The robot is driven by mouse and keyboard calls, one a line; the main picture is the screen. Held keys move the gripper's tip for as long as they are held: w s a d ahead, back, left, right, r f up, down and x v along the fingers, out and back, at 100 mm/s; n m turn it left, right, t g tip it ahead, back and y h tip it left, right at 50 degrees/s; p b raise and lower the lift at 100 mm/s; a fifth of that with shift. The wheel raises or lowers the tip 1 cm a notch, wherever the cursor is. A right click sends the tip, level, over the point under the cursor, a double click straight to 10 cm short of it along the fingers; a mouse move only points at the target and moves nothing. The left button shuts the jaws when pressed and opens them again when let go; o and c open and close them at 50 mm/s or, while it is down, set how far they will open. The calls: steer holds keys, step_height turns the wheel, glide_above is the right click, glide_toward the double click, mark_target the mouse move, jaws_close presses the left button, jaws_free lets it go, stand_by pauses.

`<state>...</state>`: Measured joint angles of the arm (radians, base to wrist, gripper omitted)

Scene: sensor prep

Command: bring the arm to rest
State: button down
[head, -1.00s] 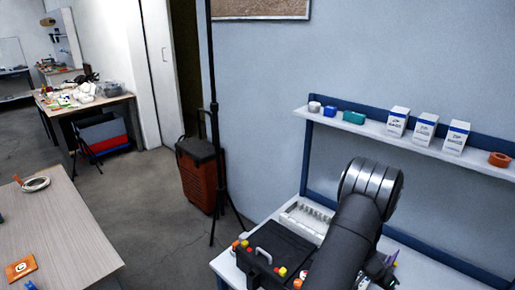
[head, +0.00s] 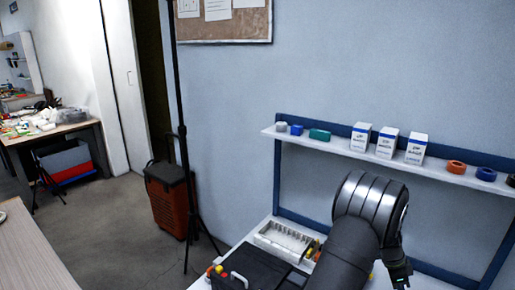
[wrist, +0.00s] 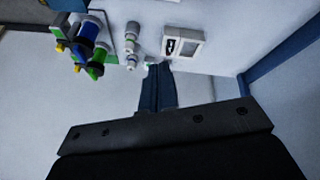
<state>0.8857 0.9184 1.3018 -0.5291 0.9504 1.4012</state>
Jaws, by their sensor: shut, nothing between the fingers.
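My gripper (head: 398,275) hangs below the bent dark arm at the right in the head view, over the bench (head: 262,220). In the wrist view its two narrow dark-blue fingers (wrist: 159,72) are together with nothing between them. The fingertips point toward a pale surface and appear clear of the parts beyond them. My arm hides much of the bench in the head view.
The wrist view shows blue, green and yellow parts (wrist: 90,42), a grey fitting (wrist: 131,45) and a white box (wrist: 183,45). The wall shelf (head: 340,149) holds white cartons (head: 387,145) and tape rolls. A black case (head: 250,270) and white tray (head: 284,241) are on the bench.

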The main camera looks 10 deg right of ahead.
step_height(320, 180, up, 10)
steer(key=d+m+t+y, duration=0.1)
steer(key=m+t+y, duration=0.2)
steer(key=m, duration=0.1)
steer(key=shift+w+d, duration=0.35)
steer(key=shift+d, duration=0.05)
